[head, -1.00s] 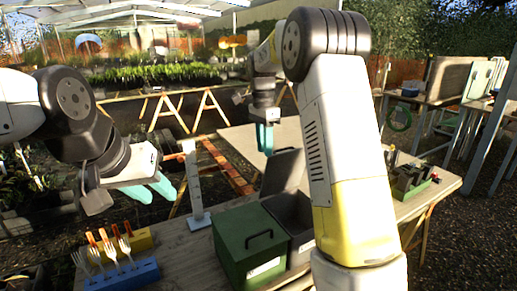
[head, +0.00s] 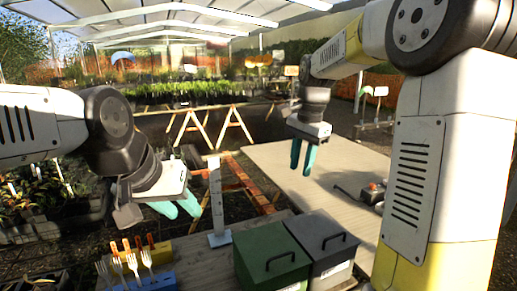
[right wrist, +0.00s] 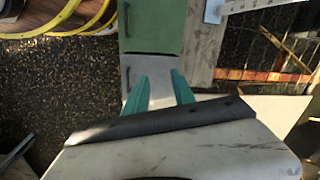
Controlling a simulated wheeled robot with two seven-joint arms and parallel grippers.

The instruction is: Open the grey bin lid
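The grey bin (head: 316,231) stands on the bench beside the green bin (head: 262,274). Its grey lid (head: 312,240) lies flat and shut, with a dark bar handle on top. My right gripper (head: 302,172) is open and empty, with teal fingers pointing down, above and beyond the bins. In the right wrist view, the grey lid (right wrist: 155,68) shows between and beyond the open fingertips (right wrist: 157,82), apart from them. My left gripper (head: 176,209) is open and empty, to the left of the bins, above the bench.
A white upright post (head: 216,200) stands left of the bins. Forks (head: 132,266) and orange-handled tools (head: 138,243) stand in blue and yellow holders at the bench's left. A pale tabletop (head: 335,185) lies beyond the bins, with free room on it.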

